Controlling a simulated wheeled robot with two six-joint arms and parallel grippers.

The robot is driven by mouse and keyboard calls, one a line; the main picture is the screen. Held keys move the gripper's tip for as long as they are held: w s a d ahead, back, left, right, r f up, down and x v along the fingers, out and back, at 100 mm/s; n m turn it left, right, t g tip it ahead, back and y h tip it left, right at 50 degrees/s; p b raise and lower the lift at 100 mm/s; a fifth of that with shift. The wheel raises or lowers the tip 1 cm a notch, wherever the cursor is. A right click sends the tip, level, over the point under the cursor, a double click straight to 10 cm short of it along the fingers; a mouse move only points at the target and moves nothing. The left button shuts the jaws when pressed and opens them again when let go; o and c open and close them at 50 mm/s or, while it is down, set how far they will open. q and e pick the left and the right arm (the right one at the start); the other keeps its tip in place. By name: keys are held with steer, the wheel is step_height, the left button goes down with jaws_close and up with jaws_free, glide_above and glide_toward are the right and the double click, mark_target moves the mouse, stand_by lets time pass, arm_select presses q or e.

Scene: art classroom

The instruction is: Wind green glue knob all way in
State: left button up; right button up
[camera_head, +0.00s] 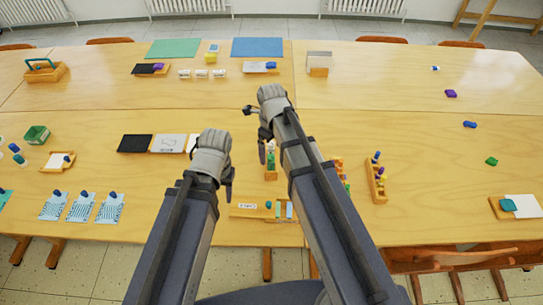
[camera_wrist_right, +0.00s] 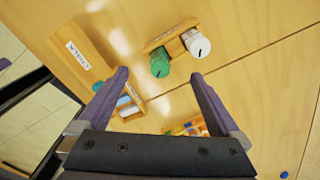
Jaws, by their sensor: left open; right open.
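The green glue knob (camera_wrist_right: 160,69) is a round green piece with a mark on its face. It sits at the edge of a small labelled wooden holder, beside a white round piece (camera_wrist_right: 198,46) with a dark line. My right gripper (camera_wrist_right: 165,88) is open in the right wrist view, its fingers apart on either side below the green knob, with nothing between the tips. In the head view the right gripper (camera_head: 258,122) hangs over the holder, which it partly hides. My left gripper (camera_head: 229,183) is to the left of it, empty above the table.
A labelled wooden tray (camera_head: 243,211) lies near the table's front edge. A wooden rack with several coloured pieces (camera_head: 376,180) stands to the right. Three patterned cards (camera_head: 81,207) lie at the left. The table's right middle is mostly clear.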

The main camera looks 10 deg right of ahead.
steer(key=shift+f+b, duration=1.15)
stand_by(0.4)
steer(key=c, duration=1.4)
steer(key=shift+c, duration=0.2)
steer(key=n, duration=1.1)
steer(key=shift+n, duration=0.3)
steer(key=o, duration=1.4)
steer(key=shift+o, duration=0.2)
